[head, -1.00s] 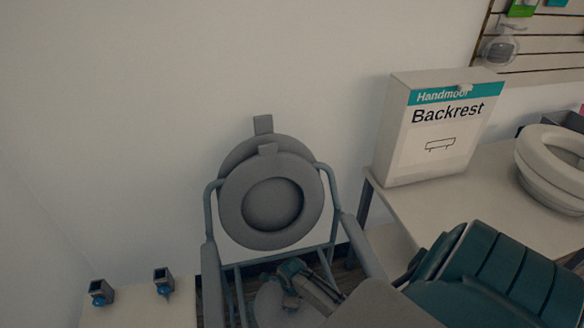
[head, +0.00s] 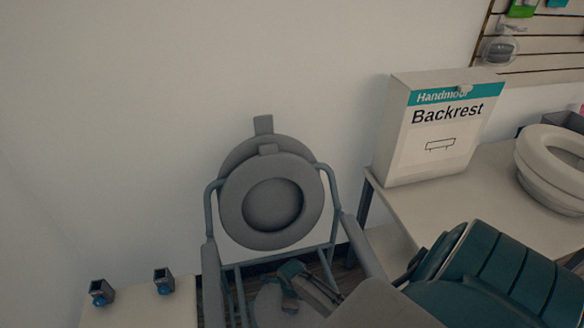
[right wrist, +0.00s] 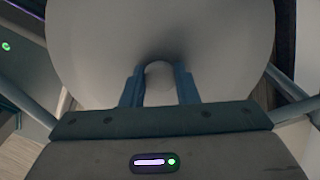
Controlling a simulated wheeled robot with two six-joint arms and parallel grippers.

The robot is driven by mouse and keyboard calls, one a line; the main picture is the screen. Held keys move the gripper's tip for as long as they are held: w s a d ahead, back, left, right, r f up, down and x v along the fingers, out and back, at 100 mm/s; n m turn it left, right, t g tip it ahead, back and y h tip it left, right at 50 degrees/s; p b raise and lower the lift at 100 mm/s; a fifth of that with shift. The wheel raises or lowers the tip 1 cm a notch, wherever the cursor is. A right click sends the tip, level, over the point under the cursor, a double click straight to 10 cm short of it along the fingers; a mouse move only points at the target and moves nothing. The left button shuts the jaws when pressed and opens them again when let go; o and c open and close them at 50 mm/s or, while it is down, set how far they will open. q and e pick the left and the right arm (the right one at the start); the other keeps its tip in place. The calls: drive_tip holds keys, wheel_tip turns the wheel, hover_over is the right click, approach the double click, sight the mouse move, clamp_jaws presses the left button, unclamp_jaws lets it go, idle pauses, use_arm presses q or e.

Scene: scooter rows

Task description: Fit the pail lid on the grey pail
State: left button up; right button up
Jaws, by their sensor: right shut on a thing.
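The pail lid (right wrist: 100,40) is a large pale grey disc that fills the top of the right wrist view. My right gripper (right wrist: 160,78) is shut on the lid's small rounded knob, with a blue finger on each side. In the head view the lid (head: 270,308) shows as a grey disc low inside the commode chair frame (head: 210,250), and my right gripper (head: 290,298) is over it. No grey pail can be made out. I cannot tell whether the lid touches a rim. My left gripper is out of view.
The chair's raised seat ring (head: 238,215) leans back by the wall. A Backrest box (head: 435,130) and a white raised seat (head: 550,165) stand on the right table (head: 430,205). A teal padded seat (head: 490,270) is at right. A low table with two small blue-tipped fittings is at left.

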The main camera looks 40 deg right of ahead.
drive_tip(key=o, duration=1.1)
drive_tip(key=shift+r, duration=0.35)
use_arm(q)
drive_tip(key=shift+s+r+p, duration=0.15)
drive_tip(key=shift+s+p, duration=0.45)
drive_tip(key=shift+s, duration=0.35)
use_arm(e)
wheel_tip(320, 180, up, 10)
